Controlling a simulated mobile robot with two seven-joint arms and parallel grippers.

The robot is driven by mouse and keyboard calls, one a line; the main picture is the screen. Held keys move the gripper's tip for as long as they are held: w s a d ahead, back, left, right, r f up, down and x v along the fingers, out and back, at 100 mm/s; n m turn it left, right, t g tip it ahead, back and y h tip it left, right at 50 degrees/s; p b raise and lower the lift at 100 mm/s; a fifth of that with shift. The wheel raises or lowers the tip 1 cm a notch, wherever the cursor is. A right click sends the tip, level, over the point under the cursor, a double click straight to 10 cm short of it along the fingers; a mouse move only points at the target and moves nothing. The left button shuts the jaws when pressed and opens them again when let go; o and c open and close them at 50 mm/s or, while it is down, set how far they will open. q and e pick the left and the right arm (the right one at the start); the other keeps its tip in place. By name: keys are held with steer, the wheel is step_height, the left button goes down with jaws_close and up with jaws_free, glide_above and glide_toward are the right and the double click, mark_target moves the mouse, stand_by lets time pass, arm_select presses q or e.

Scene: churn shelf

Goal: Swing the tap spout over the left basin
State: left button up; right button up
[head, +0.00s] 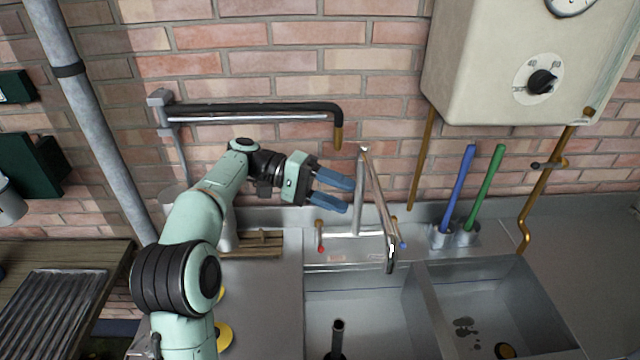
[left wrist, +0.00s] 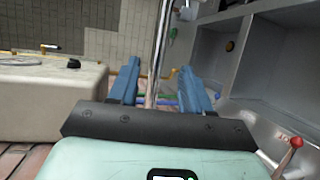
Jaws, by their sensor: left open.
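The chrome tap (head: 359,200) stands behind the sink, with a red-tipped lever (head: 320,237) and a blue-tipped lever (head: 401,240). Its spout (head: 377,197) slopes forward and right from the post top. The dark-tipped outlet (head: 390,258) shows near the back right of the left basin (head: 356,293); its exact height is unclear. My left gripper (head: 340,193) is open, just left of the tap, blue fingers pointing at it. In the left wrist view a chrome tube (left wrist: 161,45) appears between the fingers; I cannot tell whether they touch it. My right gripper is not in view.
The right basin (head: 490,290) lies beyond a divider. A black upright pipe (head: 338,338) stands in the left basin. A black-covered wall pipe (head: 255,110) runs above my gripper. Blue (head: 459,187) and green (head: 487,190) handles stand right of the tap, below the cream heater (head: 500,60).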

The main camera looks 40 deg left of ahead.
arm_select(q)
steer(key=v, duration=0.4)
steer(key=shift+a, duration=0.1)
stand_by(0.5)
